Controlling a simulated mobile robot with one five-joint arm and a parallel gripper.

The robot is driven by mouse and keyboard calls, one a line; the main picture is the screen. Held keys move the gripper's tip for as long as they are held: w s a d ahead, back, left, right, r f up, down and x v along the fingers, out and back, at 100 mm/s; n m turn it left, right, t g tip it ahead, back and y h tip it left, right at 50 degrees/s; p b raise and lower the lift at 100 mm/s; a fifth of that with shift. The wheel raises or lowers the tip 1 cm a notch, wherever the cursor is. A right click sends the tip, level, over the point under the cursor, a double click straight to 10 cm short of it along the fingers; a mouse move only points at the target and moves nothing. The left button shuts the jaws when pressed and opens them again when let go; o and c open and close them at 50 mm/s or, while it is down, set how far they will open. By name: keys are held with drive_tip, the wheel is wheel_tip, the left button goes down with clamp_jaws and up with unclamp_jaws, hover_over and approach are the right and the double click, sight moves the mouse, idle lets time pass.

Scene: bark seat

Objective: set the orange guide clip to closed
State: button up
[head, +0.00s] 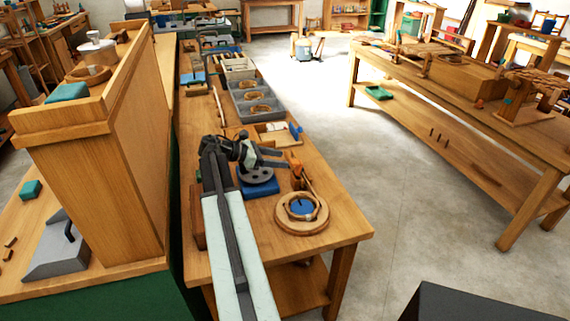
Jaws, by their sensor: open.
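An orange guide clip (296,168) stands on the near part of the long wooden bench, behind a round wooden ring (288,222) with a blue centre. Whether the clip is open or closed is too small to tell. My gripper (282,157) is open. Its two dark fingers point right toward the clip, just left of its upper part. I cannot tell whether they touch it. A blue block with a dark round disc (258,175) sits below my gripper, partly hidden by my arm.
A shallow wooden tray (268,138) with a blue piece lies behind my gripper, and grey bins (252,110) stand farther back. A tall wooden cabinet (130,150) is close on the left. The bench's near right corner (350,232) is bare. Open floor lies to the right.

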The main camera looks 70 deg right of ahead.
sight(291, 161)
drive_tip(key=b+x, duration=0.1)
drive_tip(key=x, duration=0.3)
drive_tip(key=shift+s+d+f, duration=0.1)
drive_tip(key=shift+s+f, duration=0.05)
drive_tip(key=shift+s, duration=0.05)
clamp_jaws()
drive_tip(key=shift+s, duration=0.1)
idle(1.1)
